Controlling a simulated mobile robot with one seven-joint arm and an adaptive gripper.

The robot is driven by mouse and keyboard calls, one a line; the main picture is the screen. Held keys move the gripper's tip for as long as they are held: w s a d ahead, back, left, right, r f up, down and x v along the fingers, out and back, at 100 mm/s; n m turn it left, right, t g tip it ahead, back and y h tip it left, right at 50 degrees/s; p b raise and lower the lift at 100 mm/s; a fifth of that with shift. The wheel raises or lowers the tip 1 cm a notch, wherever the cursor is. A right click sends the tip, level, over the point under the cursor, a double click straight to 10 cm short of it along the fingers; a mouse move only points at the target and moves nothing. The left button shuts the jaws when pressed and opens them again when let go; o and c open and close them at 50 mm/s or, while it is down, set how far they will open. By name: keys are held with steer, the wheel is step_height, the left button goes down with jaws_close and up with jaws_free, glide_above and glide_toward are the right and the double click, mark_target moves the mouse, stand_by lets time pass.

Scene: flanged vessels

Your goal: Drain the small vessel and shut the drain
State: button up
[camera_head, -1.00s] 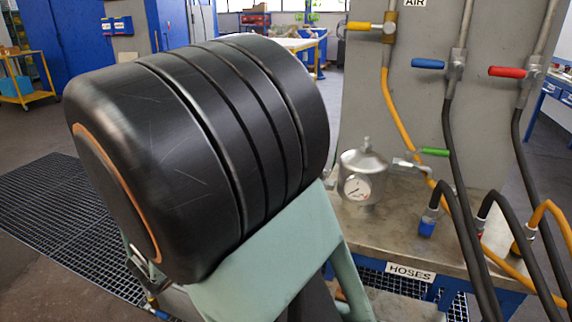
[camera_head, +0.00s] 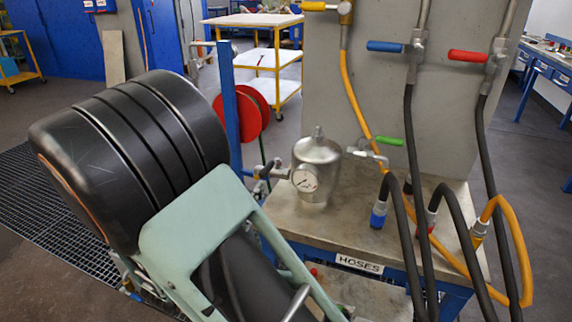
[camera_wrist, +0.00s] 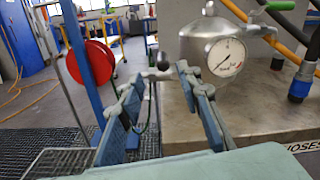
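The small vessel (camera_head: 316,165) is a silver pot with a domed lid and a round dial gauge (camera_head: 305,179), standing on the metal bench top. A lever valve with a green handle (camera_head: 389,141) is on its right side. A short fitting with a dark knob (camera_head: 268,168) sticks out on its left. In the wrist view the vessel (camera_wrist: 212,42) is at upper right, and the dark round knob (camera_wrist: 162,61) shows between and beyond my fingertips. My gripper (camera_wrist: 158,80) is open, with nothing visibly held; I cannot tell if it touches the knob. My arm hides it in the head view.
Blue (camera_head: 386,46) and red (camera_head: 468,56) valve handles sit on the grey panel. Black and yellow hoses loop over the bench's right side. A blue post with a red reel (camera_head: 253,112) stands behind the vessel's left. A floor grating (camera_head: 40,200) lies left.

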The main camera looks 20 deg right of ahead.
mark_target(267, 165)
steer(key=x, duration=0.5)
steer(key=b+x, duration=0.1)
steer(key=x, duration=0.5)
steer(key=shift+s+d+f, duration=0.1)
steer(key=shift+d+f, duration=0.1)
steer(key=shift+f, duration=0.05)
jaws_close()
